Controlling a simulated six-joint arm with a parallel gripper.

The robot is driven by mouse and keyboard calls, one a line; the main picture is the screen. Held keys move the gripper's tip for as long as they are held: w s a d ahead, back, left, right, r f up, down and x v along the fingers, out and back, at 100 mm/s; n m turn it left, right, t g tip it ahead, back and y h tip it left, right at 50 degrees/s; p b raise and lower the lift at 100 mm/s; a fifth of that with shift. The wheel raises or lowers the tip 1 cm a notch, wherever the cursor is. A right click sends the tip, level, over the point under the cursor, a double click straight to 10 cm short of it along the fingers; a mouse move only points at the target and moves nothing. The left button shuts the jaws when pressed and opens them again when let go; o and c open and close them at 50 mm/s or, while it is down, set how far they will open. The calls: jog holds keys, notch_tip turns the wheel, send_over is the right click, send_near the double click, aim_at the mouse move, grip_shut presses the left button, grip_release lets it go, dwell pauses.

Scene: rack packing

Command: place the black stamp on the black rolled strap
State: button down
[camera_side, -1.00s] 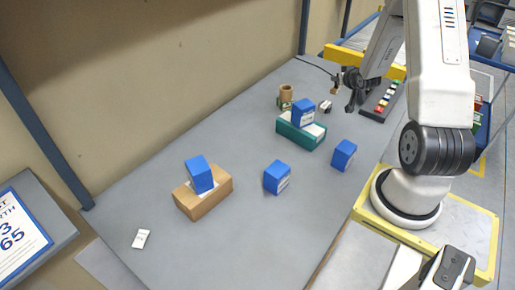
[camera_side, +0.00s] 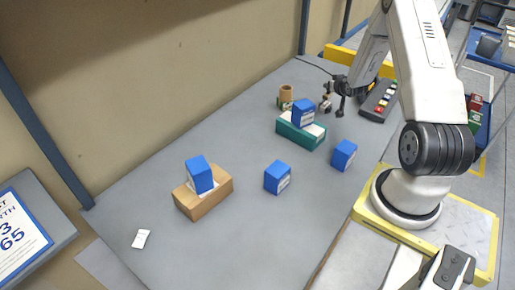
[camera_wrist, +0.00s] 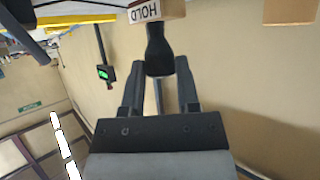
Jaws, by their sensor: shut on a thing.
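The stamp has a black handle (camera_wrist: 158,48) and a pale wooden block marked HOLD, seen in the wrist view. My gripper (camera_wrist: 157,72) is shut on the handle, with a finger on each side. In the side view my gripper (camera_side: 335,104) is above the far part of the table, behind the teal box, and the stamp is small and partly lost against the fingers.
A teal box (camera_side: 290,134) with a blue box (camera_side: 303,116) on it stands close by. A dark button panel (camera_side: 378,103) is right.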

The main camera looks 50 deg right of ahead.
aim_at(329, 95)
jog(key=shift+w+f, duration=0.1)
jog(key=shift+f, duration=1.55)
jog(key=shift+f, duration=0.2)
jog(key=shift+c, duration=1.7)
grip_release()
jog(key=shift+r, duration=0.15)
jog(key=shift+s+a+r, duration=0.3)
jog(key=shift+s+r, duration=0.1)
jog(key=shift+s, duration=0.05)
jog(key=v, duration=1)
jog(key=shift+s+a, duration=0.2)
jog(key=shift+r, duration=0.1)
